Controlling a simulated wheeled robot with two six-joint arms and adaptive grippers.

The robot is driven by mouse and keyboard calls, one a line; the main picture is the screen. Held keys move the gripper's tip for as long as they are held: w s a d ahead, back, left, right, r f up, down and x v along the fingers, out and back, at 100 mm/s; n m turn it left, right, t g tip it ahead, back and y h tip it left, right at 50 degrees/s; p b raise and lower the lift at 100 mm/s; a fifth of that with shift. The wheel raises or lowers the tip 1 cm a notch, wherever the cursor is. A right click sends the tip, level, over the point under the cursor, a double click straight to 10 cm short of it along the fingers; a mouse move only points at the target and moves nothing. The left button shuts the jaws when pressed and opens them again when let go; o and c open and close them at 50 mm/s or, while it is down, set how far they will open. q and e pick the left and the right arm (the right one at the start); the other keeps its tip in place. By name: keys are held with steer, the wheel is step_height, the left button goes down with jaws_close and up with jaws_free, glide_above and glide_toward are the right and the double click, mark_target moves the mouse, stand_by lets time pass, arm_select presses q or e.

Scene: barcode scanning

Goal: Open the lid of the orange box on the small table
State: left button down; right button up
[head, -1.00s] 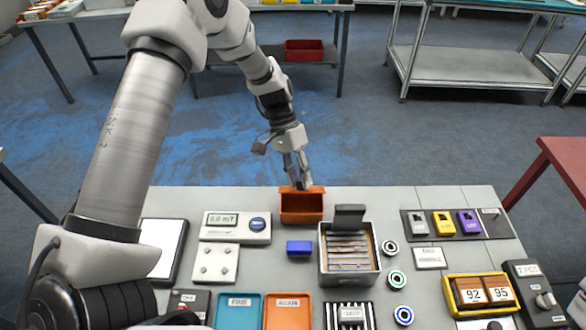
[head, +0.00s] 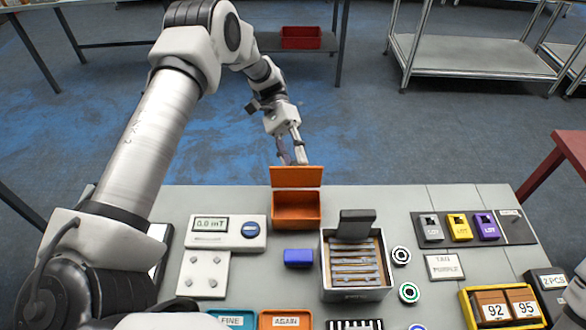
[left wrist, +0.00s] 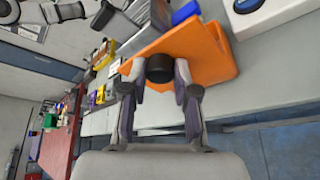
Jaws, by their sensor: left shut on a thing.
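The orange box (head: 296,222) stands near the far edge of the small table (head: 375,195). Its lid (head: 297,177) stands raised at the back edge, about upright, and the inside of the box shows. My left gripper (head: 299,160) is behind the lid. In the left wrist view its fingers (left wrist: 160,82) are shut on the black round knob (left wrist: 160,68) on the outer face of the orange lid (left wrist: 208,52). My right gripper is not in view.
A blue block (head: 298,257) and a grey box with slotted items (head: 357,293) stand in front of the orange box. A white meter (head: 226,228) is to its left. Coloured tag holders (head: 459,227) are at the right. Beyond the far edge is open floor.

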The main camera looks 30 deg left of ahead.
arm_select(q)
steer(key=shift+w+a+f+g+h+b, duration=0.25)
steer(key=shift+w+f+g+h+b, duration=0.3)
steer(key=shift+b, duration=0.55)
steer(key=shift+s, duration=0.1)
